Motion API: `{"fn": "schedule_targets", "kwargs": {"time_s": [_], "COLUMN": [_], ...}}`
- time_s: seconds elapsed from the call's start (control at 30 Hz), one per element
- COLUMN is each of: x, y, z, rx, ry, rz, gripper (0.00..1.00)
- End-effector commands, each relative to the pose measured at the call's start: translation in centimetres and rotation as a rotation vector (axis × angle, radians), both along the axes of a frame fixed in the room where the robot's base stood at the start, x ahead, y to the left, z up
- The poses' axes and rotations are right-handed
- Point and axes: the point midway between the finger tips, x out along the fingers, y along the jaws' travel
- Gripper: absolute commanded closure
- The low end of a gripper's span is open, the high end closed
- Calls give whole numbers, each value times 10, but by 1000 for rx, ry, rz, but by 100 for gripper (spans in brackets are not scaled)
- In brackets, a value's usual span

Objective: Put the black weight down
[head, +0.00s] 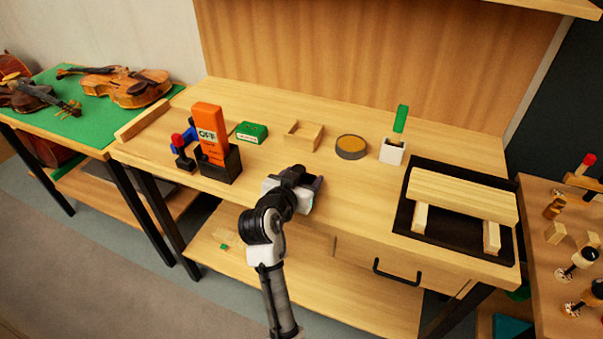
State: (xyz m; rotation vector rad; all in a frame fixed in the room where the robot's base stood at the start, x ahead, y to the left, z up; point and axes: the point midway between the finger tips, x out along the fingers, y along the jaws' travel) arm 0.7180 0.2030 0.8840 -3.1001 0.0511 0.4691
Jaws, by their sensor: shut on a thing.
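My gripper (312,184) is over the front middle of the wooden bench, seen from behind and above. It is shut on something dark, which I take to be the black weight. The gripper's own dark and white parts hide most of it, so its shape is unclear. I cannot tell whether it touches the bench top or hangs just above it. The bench top (345,205) around the gripper is bare.
An orange block marked OFF (209,130) stands in a black holder (220,168) at left. Behind are a green box (252,132), wooden tray (304,136), round tin (351,147) and white holder (393,152). A black mat (404,215) with a wooden stand (463,195) lies right.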

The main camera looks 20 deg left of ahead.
Motion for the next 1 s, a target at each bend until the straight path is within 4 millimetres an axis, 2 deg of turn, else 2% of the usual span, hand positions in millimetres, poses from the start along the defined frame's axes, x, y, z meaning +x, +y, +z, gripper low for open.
{"fn": "schedule_targets", "kwargs": {"time_s": [0.23,0.27,0.4,0.77,0.87,1.0], "x": [0,0,0,0,-12,-39], "y": [0,0,0,0,1,2], "z": [-1,-3,-3,3,3,10], "rx": [2,0,0,0,0,2], "ry": [-7,0,1,0,-1,-1], "rz": [0,0,0,0,2,3], "gripper": [98,34,16,15,15,15]}}
